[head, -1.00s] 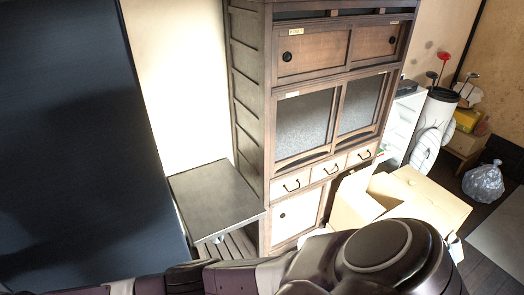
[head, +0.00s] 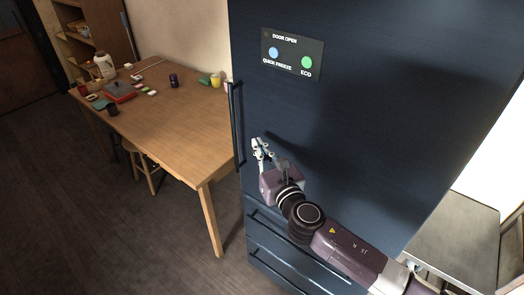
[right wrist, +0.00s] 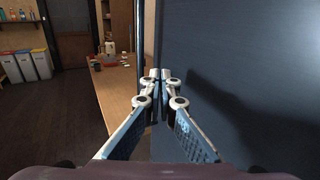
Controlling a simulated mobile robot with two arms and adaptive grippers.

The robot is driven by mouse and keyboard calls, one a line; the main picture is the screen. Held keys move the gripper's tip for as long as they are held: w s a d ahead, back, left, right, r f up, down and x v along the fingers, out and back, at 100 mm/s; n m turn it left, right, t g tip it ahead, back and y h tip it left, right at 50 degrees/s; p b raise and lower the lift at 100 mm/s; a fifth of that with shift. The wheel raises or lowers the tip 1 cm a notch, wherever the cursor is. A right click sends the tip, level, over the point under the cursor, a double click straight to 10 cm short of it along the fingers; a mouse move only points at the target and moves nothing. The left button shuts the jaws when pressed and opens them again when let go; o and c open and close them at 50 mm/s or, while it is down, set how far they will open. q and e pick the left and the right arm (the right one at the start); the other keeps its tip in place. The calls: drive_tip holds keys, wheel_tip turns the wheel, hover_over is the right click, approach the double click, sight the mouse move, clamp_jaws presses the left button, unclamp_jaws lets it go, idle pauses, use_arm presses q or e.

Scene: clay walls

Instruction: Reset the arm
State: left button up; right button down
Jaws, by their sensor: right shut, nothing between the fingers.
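My right gripper (head: 262,150) is in the middle of the head view, its arm coming in from the lower right. It is in front of the dark blue refrigerator (head: 370,120), close to the door's long vertical handle (head: 237,125). In the right wrist view the fingertips (right wrist: 160,82) are together with nothing between them. The refrigerator door fills the right of that view. I cannot tell whether the gripper touches the door. My left gripper is not in view.
A wooden table (head: 185,130) with several small items stands left of the refrigerator, with a stool (head: 145,165) beside it. Dark floor (head: 80,220) is open in front. A grey-topped low unit (head: 455,240) is at the right. Bins (right wrist: 25,66) stand far left.

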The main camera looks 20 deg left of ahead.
drive_tip(key=s+d+f+m+g+h, duration=0.1)
drive_tip(key=s+d+f+m+h, duration=0.4)
drive_tip(key=d+m, duration=0.65)
drive_tip(key=s+d+f+m+g+h, duration=0.2)
drive_tip(key=s+d+f+m+h, duration=0.2)
drive_tip(key=s+d+f+m, duration=0.7)
drive_tip(key=s+d+f+m+g+h, duration=0.1)
drive_tip(key=s+d+f+m+g, duration=0.25)
drive_tip(key=s+d+m, duration=0.5)
drive_tip(key=s+d+f+m+g+h, duration=0.15)
drive_tip(key=s+d+m+g, duration=0.4)
drive_tip(key=s+m, duration=0.6)
wheel_tip(320, 180, down, 27)
drive_tip(key=s+n, duration=0.1)
drive_tip(key=s, duration=0.1)
drive_tip(key=s+d+f+b, duration=0.1)
drive_tip(key=s+d+f, duration=0.1)
drive_tip(key=s+f, duration=0.6)
drive_tip(key=s+d+f+g, duration=0.1)
drive_tip(key=s+f, duration=0.8)
drive_tip(key=shift+d+f+y+b, duration=0.15)
drive_tip(key=shift+d+y+b, duration=0.2)
drive_tip(key=shift+d, duration=0.05)
